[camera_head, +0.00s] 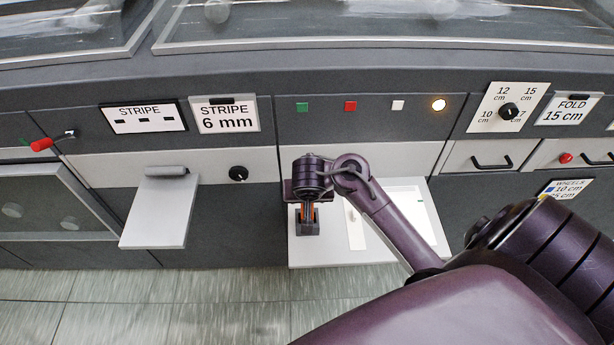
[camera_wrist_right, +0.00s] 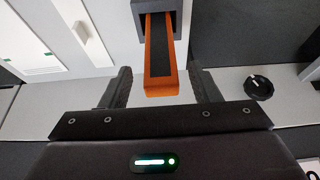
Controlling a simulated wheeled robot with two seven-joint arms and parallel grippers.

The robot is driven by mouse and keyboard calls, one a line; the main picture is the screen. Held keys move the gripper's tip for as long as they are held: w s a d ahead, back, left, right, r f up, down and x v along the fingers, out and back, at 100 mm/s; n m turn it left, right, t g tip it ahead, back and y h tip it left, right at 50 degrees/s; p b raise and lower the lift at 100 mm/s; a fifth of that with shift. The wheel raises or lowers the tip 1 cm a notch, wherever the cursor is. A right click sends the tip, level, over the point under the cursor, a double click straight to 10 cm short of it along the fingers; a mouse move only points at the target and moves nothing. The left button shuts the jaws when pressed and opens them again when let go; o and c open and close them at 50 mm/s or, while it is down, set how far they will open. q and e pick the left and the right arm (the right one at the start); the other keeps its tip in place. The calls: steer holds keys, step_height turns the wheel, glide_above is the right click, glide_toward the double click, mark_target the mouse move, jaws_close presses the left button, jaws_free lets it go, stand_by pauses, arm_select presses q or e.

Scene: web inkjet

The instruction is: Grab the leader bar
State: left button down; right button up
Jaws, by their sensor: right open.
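An orange bar with a black face, likely the leader bar, stands in a dark grey holder on a pale shelf. In the right wrist view the bar (camera_wrist_right: 161,75) lies between the spread fingers of my right gripper (camera_wrist_right: 165,78), with gaps on both sides. The holder (camera_wrist_right: 150,14) shows at its far end. In the head view my right gripper (camera_head: 308,200) is over the holder (camera_head: 307,228) and hides most of the bar. My left gripper is not in view.
The pale shelf (camera_head: 330,253) also carries a white strip (camera_head: 355,228) and a white sheet (camera_head: 415,212). Another shelf (camera_head: 157,215) with a grey roller-like bar (camera_head: 167,171) juts out at left. A black knob (camera_head: 238,173) and panel buttons are close by.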

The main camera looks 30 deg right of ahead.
steer(key=x, duration=0.3)
steer(key=shift+w+b, duration=0.1)
steer(key=shift+b, duration=0.25)
steer(key=c, duration=1.1)
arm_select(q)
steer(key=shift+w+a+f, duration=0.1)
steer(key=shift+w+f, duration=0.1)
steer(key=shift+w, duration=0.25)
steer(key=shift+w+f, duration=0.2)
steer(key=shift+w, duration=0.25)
